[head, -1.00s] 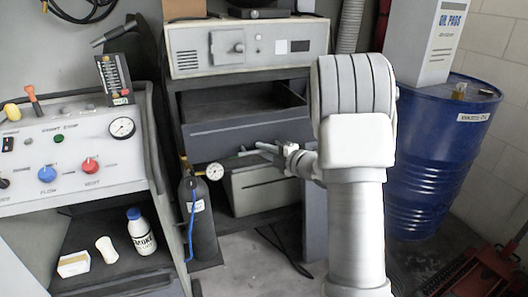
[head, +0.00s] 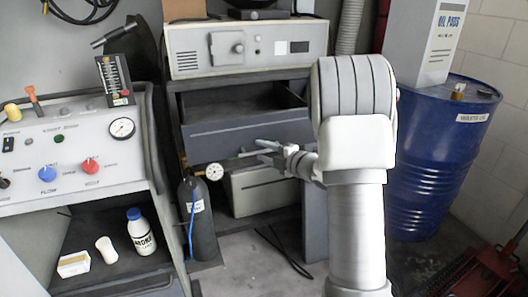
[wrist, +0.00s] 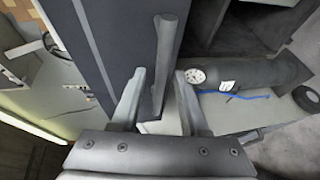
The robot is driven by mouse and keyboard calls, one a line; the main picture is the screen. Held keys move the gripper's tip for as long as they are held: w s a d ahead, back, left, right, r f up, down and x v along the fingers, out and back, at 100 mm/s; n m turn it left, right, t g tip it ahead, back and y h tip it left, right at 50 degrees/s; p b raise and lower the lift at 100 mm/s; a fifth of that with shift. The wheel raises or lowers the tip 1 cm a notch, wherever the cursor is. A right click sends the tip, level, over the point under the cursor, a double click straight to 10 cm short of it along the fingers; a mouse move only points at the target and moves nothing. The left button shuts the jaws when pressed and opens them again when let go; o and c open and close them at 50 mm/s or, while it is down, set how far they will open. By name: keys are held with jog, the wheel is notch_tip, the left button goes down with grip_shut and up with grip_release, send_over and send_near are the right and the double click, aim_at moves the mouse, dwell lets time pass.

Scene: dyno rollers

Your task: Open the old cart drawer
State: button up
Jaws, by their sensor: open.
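The old cart (head: 172,110) stands in the middle of the head view, with a dark grey drawer front (head: 225,142) below its open shelf space. In the wrist view the drawer front (wrist: 98,45) appears as a dark panel, with a grey bar handle (wrist: 167,50) standing off it. My gripper (head: 262,149) is at the right half of the drawer front. In the wrist view my gripper (wrist: 160,95) is open, and the near end of the handle shows between its two fingers. Whether either finger touches the handle, I cannot tell. My arm hides the cart's right side.
A dark gas cylinder (head: 200,222) with a gauge (head: 214,171) and blue hose stands at the cart's lower left. A light box (head: 262,190) sits below the drawer. A control console (head: 70,150) is at left, a blue drum (head: 425,160) at right.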

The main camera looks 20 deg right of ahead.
jog(key=p+v, duration=0.3)
jog(key=v, duration=1.4)
jog(key=shift+s+r, duration=0.15)
jog(key=shift+d, duration=0.1)
notch_tip(320, 180, up, 10)
jog(key=a+m+g+h, duration=0.1)
jog(key=m+g+h, duration=0.2)
jog(key=m+h, duration=0.8)
jog(key=s+a+m+g+y+p, duration=0.1)
jog(key=s+a+m+g+y, duration=0.15)
jog(key=s+a+m, duration=0.5)
jog(key=s+a+m+g+y, duration=0.2)
jog(key=s+a+m+g, duration=0.15)
jog(key=s+a, duration=0.8)
notch_tip(320, 180, up, 21)
jog(key=s+d+p, duration=0.2)
jog(key=d+p, duration=0.1)
jog(key=p, duration=1.8)
jog(key=shift+f, duration=0.25)
